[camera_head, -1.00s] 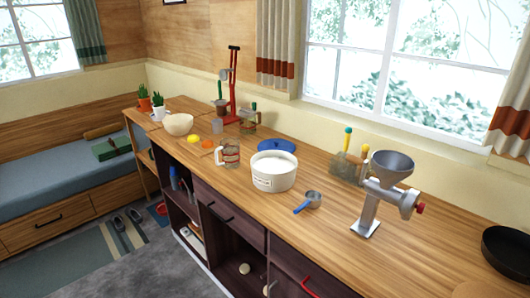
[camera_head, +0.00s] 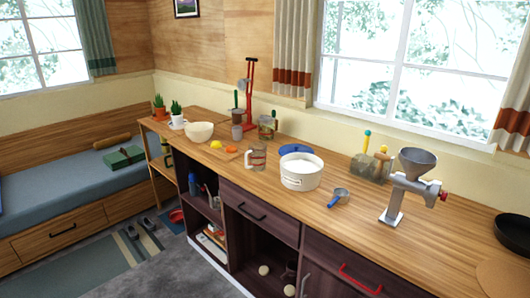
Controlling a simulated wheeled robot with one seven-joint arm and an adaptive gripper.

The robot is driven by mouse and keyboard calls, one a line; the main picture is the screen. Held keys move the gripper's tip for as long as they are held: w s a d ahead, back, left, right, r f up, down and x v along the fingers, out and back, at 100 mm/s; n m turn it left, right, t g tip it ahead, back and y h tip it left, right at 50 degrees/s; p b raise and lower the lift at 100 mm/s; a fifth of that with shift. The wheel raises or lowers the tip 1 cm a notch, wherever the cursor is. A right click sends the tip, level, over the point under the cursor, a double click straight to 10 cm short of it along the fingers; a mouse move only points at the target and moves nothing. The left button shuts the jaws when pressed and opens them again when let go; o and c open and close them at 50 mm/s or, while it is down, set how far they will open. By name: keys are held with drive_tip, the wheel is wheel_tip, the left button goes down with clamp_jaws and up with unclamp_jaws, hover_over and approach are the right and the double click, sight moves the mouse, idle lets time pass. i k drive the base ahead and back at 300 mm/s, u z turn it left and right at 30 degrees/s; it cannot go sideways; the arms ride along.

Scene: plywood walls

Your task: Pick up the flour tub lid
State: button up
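The flour tub lid (camera_head: 297,149) is a blue round disc on the wooden counter, just behind the flour tub. The white flour tub (camera_head: 301,174) stands open with white flour showing at its top, and it hides the lid's near edge. My gripper is not in the head view.
A blue-handled scoop (camera_head: 339,197) lies right of the tub. A metal grinder (camera_head: 409,180) stands farther right. A glass mug (camera_head: 256,158) is left of the lid, with a red press (camera_head: 250,95) behind. Bare counter (camera_head: 290,205) lies in front of the tub.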

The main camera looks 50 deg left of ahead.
sight(284, 150)
drive_tip(key=u, duration=1.65)
